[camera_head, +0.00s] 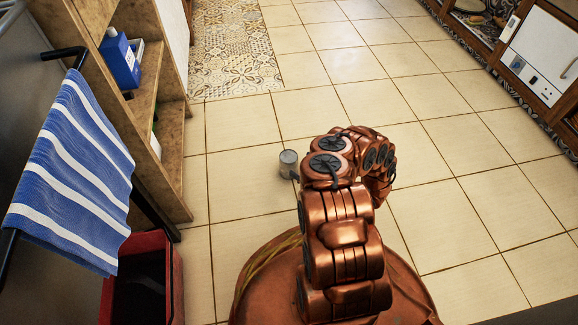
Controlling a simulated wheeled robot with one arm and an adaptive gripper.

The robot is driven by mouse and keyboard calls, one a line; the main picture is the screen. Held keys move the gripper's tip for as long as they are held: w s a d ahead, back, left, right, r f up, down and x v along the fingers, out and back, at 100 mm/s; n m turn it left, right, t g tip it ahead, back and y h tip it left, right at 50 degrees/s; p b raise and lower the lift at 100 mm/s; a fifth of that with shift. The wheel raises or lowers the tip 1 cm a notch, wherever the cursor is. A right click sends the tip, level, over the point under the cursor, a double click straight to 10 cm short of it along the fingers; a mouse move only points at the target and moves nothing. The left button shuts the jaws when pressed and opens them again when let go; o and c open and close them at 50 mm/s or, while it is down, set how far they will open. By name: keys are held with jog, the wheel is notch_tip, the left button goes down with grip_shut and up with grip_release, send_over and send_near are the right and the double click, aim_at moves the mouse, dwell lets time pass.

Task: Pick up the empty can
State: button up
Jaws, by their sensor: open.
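A small grey can (288,163) stands upright on the tiled floor, just left of my copper-coloured arm in the head view. A small dark piece shows at its lower right, between the can and my arm; I cannot tell whether it is a shadow or a part of my gripper. My arm rises from the bottom of the view and bends over near the middle. My gripper cannot be made out; it seems hidden behind the arm links.
A striped towel (75,175) hangs over a dark red bin (173,285). The tiled floor (450,150) right of my arm is clear.

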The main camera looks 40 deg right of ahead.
aim_at(288, 156)
jog(key=shift+a+b+x, duration=0.15)
jog(key=shift+b+x, duration=0.55)
jog(key=shift+x, duration=0.6)
jog(key=shift+a+b+x, duration=0.15)
jog(key=shift+b+x, duration=0.5)
jog(key=shift+x, duration=0.6)
jog(key=shift+w+r, duration=0.1)
jog(key=shift+w, duration=0.05)
jog(key=shift+c, duration=0.4)
jog(key=c, duration=1.1)
